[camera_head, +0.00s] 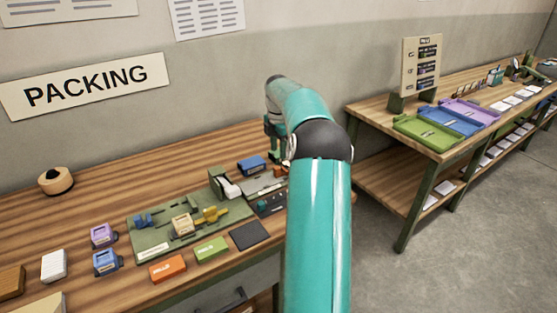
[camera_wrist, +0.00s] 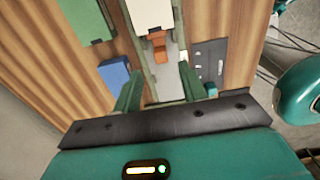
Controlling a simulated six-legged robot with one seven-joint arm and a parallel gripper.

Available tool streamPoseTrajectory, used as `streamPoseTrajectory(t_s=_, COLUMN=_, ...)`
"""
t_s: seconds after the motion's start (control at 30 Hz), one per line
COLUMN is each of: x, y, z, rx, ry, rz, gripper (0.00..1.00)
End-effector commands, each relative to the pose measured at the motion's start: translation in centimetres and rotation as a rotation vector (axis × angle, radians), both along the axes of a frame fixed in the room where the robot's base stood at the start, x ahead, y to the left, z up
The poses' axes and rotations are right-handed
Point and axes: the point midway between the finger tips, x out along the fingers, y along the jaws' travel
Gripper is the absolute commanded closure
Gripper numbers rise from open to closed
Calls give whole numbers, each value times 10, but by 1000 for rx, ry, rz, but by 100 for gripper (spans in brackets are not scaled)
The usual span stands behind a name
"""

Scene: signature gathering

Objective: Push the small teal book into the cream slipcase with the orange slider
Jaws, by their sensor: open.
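In the wrist view, an orange slider (camera_wrist: 159,46) lies on a pale track ahead of my gripper (camera_wrist: 160,82). The fingers are open and apart, on either side of the track, with nothing seen between them. A cream block (camera_wrist: 151,12), which looks like the slipcase, sits beyond the slider at the top edge. A small teal piece (camera_wrist: 211,90) shows on a dark grey plate right of the fingers; I cannot tell whether it is the book. In the head view, my gripper (camera_head: 275,150) points down at the bench's back right, partly hidden by my arm.
A blue block (camera_wrist: 114,72) lies left of the fingers; it also shows in the head view (camera_head: 252,165). A green board (camera_head: 160,241) with yellow and cream parts, orange (camera_head: 167,269) and green (camera_head: 211,249) blocks, and a dark pad (camera_head: 249,235) occupy the bench.

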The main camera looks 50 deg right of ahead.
Motion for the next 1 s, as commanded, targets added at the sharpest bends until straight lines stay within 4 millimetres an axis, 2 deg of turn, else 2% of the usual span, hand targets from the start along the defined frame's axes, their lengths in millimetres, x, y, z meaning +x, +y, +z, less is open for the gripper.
streamPoseTrajectory(t_s=0.03, x=0, y=0, z=12, rx=-3, ry=-2, rz=0, gripper=58)
streamPoseTrajectory(t_s=0.2, x=1, y=0, z=47, rx=-3, ry=-2, rz=1, gripper=58)
streamPoseTrajectory(t_s=0.4, x=0, y=0, z=68, rx=-2, ry=-2, rz=1, gripper=58)
streamPoseTrajectory(t_s=1.0, x=0, y=0, z=70, rx=-1, ry=-1, rz=1, gripper=58)
